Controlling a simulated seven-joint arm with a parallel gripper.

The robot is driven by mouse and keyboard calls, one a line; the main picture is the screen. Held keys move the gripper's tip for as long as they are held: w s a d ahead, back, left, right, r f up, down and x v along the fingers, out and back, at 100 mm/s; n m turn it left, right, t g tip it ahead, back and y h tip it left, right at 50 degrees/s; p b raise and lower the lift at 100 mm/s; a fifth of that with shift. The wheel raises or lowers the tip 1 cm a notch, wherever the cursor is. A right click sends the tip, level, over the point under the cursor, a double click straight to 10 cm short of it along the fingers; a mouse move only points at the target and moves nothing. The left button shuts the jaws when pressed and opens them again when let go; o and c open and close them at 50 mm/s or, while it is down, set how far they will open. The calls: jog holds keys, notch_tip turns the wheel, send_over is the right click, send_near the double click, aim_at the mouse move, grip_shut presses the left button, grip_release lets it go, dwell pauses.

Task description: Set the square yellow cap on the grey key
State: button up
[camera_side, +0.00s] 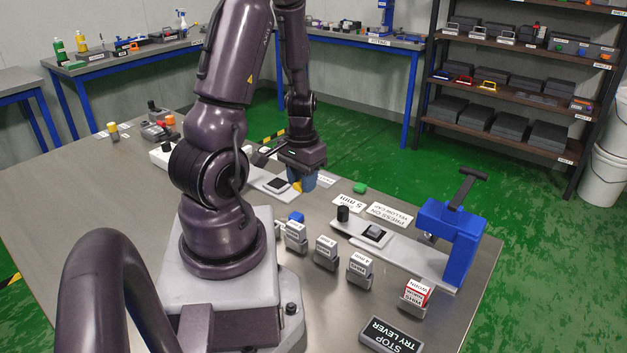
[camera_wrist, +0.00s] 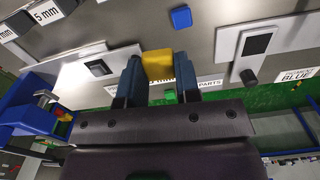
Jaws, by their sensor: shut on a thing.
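The square yellow cap (camera_wrist: 157,65) is pinched between the two fingers of my gripper (camera_wrist: 160,76) in the wrist view. In the side view my gripper (camera_side: 303,181) points down and the yellow cap (camera_side: 297,186) shows at its fingertips, partly hidden. My gripper is apart from this key.
The blue lever press (camera_side: 450,240) stands at the table's right end. Another plate with a dark square (camera_side: 277,185) lies beside my gripper. A black knob (camera_side: 343,213), a blue cap (camera_side: 296,217), a green piece (camera_side: 359,188) and several labelled holders (camera_side: 326,252) stand around.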

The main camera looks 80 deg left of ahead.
jog(key=d, duration=0.1)
jog(key=s+d+r, duration=0.1)
jog(key=d, duration=0.1)
jog(key=shift+s+d+r, duration=0.2)
jog(key=shift+d, duration=0.1)
send_over(375, 227)
jog(key=f, duration=0.2)
jog(key=shift+n, duration=0.4)
notch_tip(375, 227, down, 7)
jog(key=shift+f, duration=0.1)
jog(key=shift+f, duration=0.1)
jog(key=o, duration=0.9)
